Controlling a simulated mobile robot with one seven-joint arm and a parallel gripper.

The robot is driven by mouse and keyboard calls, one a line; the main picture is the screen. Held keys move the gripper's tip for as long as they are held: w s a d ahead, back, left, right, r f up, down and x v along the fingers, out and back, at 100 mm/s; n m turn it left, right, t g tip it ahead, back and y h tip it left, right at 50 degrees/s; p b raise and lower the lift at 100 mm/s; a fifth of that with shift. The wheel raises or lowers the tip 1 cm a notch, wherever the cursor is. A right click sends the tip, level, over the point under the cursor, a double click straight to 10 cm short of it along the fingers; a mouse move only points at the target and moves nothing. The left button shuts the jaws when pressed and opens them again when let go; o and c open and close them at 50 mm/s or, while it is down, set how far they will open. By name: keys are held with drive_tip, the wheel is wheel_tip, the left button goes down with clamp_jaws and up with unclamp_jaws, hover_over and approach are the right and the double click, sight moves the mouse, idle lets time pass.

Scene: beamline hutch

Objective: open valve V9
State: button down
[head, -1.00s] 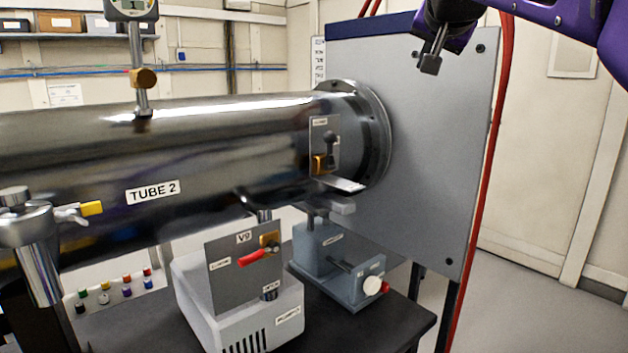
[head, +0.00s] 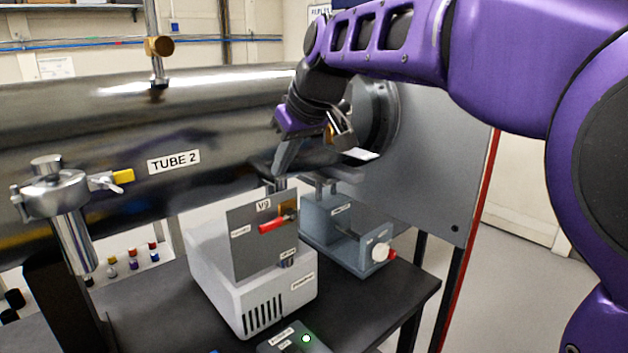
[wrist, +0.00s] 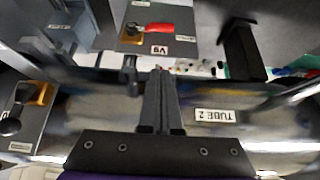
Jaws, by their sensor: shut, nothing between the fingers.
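Valve V9 is on a grey panel (head: 250,246) below the tube. Its red lever (head: 271,225) lies nearly level, pointing left from a brass body (head: 289,212). Small labels sit left of and below the lever, too small to read surely. In the wrist view, which is upside down, the red lever (wrist: 162,28) points right from its brass pivot (wrist: 132,29), above the V9 label (wrist: 159,50). My gripper (head: 283,172) is above the panel in front of the tube, apart from the lever. Its fingers (wrist: 158,72) are shut and empty.
The dark tube (head: 215,125) marked TUBE 2 runs close behind my gripper. A white box (head: 245,300) carries the panel. A grey block with a white knob (head: 381,252) stands to the right. The black bench (head: 400,300) is partly clear.

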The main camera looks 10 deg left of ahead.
drive_tip(key=b, duration=0.1)
hover_over(273, 227)
drive_tip(key=f, duration=0.7)
drive_tip(key=shift+w+a+f, duration=0.15)
drive_tip(key=shift+a+f, duration=0.05)
drive_tip(key=shift+f, duration=0.05)
wheel_tip(273, 227, down, 2)
drive_tip(key=shift+d+f+b, duration=0.15)
drive_tip(key=shift+f+b, duration=0.1)
drive_tip(key=shift+b, duration=0.15)
drive_tip(key=shift+s+d+f, duration=0.1)
drive_tip(key=shift+s+f, duration=0.1)
drive_tip(key=shift+f, duration=0.45)
drive_tip(key=shift+f, duration=0.1)
